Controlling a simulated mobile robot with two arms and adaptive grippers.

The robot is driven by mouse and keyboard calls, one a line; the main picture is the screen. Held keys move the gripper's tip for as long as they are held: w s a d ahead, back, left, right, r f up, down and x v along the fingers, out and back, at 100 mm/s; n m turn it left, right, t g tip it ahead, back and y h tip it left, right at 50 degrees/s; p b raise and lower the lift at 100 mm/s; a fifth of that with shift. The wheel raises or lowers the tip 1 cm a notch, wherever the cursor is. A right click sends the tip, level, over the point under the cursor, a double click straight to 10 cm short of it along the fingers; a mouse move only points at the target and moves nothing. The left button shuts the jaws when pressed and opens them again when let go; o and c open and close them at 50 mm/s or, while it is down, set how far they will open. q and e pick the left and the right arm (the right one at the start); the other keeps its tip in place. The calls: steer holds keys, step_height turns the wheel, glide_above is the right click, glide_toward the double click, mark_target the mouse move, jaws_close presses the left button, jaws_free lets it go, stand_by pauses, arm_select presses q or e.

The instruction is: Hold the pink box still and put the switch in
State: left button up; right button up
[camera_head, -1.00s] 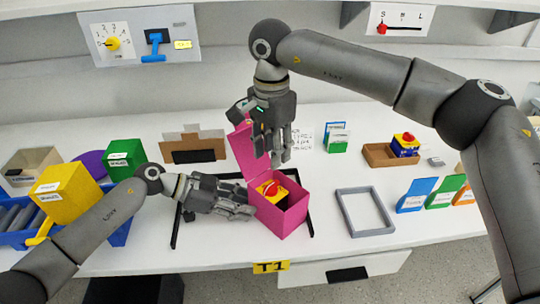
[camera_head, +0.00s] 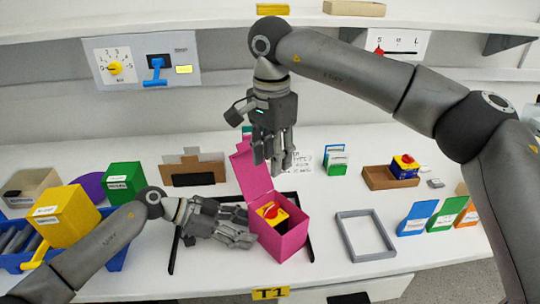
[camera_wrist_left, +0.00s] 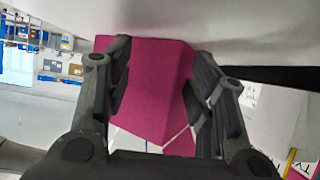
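The pink box (camera_head: 280,240) stands on the table with its lid (camera_head: 251,170) raised at the back; its wall also shows in the left wrist view (camera_wrist_left: 158,85). The switch (camera_head: 270,214), a yellow block with a red knob, sits inside the box, its lower part hidden by the walls. My left gripper (camera_head: 250,238) is at the box's left side, fingers apart with pink wall between or just beyond them (camera_wrist_left: 160,90); contact is unclear. My right gripper (camera_head: 274,168) points down above the box, clear of the switch, with nothing visible between its spread fingers.
A grey frame (camera_head: 366,237) lies right of the box. A brown tray (camera_head: 378,180) holds another yellow-and-red switch (camera_head: 403,166) on a blue block. Colored cards stand at right. A yellow box (camera_head: 65,215) and green box (camera_head: 124,182) are at left. The T1 label (camera_head: 270,293) marks the front edge.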

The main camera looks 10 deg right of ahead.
arm_select(q)
steer(key=shift+o, duration=0.8)
steer(key=shift+s+d, duration=0.2)
steer(key=shift+d, duration=0.1)
steer(key=shift+w, duration=0.1)
arm_select(e)
steer(key=shift+d, duration=0.3)
arm_select(q)
steer(key=shift+a, duration=0.1)
arm_select(e)
steer(key=shift+a, duration=0.1)
